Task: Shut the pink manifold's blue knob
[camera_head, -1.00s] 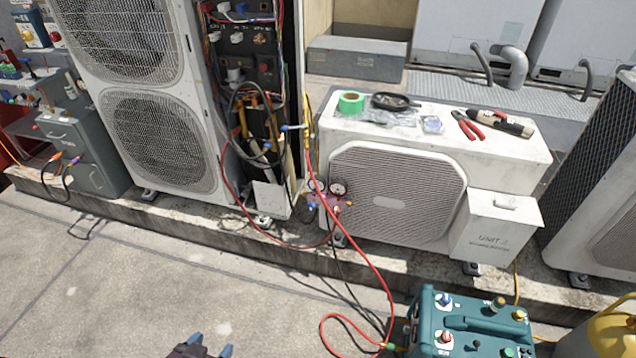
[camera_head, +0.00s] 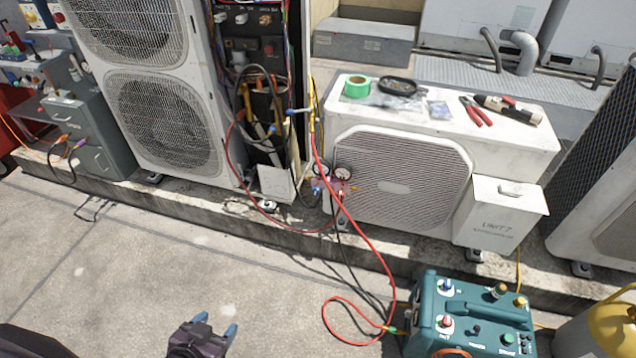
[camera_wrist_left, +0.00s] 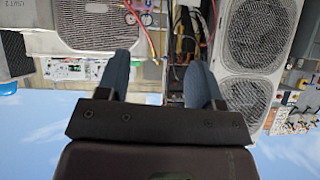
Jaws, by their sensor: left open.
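The pink manifold (camera_head: 338,187) with two round gauges hangs at the left front edge of the low white condenser unit. Its blue knob (camera_head: 316,190) is on its left side; the knob is too small to tell how far it is turned. My left gripper (camera_head: 215,326) is open and empty, low in the head view over the bare roof floor, well apart from the manifold. In the left wrist view, its two blue fingers (camera_wrist_left: 158,78) are spread wide. The manifold (camera_wrist_left: 146,18) shows small there, beyond the fingers. My right gripper is not in view.
A red hose (camera_head: 372,243) loops from the manifold to a teal machine (camera_head: 470,318) at the lower right. A tall condenser (camera_head: 160,120) stands left of the manifold. Tape, pliers and other tools lie on the white unit (camera_head: 440,128). The concrete floor (camera_head: 150,270) in front is mostly clear.

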